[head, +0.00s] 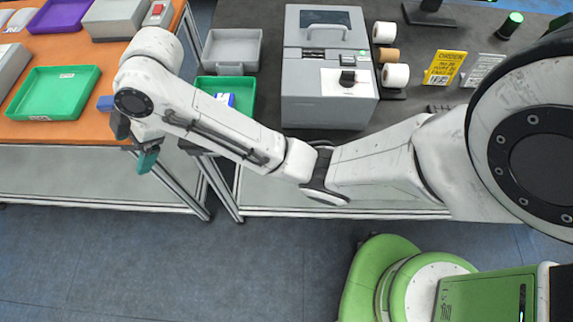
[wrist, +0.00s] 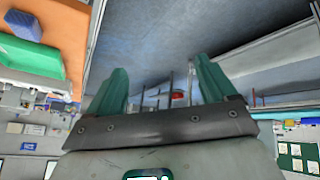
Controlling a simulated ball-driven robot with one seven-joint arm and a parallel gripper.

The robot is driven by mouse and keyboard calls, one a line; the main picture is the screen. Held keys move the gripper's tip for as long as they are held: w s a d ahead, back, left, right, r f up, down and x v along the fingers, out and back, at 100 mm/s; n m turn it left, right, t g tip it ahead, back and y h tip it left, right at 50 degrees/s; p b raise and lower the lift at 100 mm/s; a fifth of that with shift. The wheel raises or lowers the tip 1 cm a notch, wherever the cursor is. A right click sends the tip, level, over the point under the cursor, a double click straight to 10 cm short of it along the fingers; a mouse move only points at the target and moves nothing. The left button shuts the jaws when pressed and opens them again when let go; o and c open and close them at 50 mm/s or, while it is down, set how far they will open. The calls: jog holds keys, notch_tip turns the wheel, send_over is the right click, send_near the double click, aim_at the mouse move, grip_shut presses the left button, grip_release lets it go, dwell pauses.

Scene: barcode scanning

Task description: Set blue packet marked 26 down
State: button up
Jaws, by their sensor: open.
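A small blue packet (head: 105,103) lies at the front edge of the orange table (head: 95,131), just left of my wrist in the head view. It also shows at the upper left in the wrist view (wrist: 24,25), on the orange surface next to a green tray. I cannot read a number on it. My gripper (head: 148,160) hangs just past the table's front edge, to the right of the packet and apart from it. Its teal fingers (wrist: 160,85) are spread wide with nothing between them. My arm may hide part of the packet in the head view.
A green tray (head: 22,104) stands on the orange table. Another green tray (head: 249,99) holding a blue-and-white packet (head: 226,98) is on the dark table beside a grey tray (head: 250,50) and a grey machine (head: 330,108). Open floor (head: 150,260) lies in front.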

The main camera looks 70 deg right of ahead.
jog(key=s+f+m+g+h, duration=0.1)
jog(key=s+f+m, duration=0.7)
jog(key=s+f, duration=0.45)
jog(key=s+d+f+m+g+h, duration=0.1)
jog(key=s+d+f+m+h, duration=0.1)
jog(key=s, duration=0.7)
jog(key=s+d+f+m+g+h, duration=0.1)
jog(key=s+d+m+h, duration=0.1)
jog(key=s+d, duration=0.5)
jog(key=shift+s+d+f+m+g, duration=0.15)
jog(key=shift+s+f+m+g, duration=0.25)
jog(key=shift+s+m, duration=0.6)
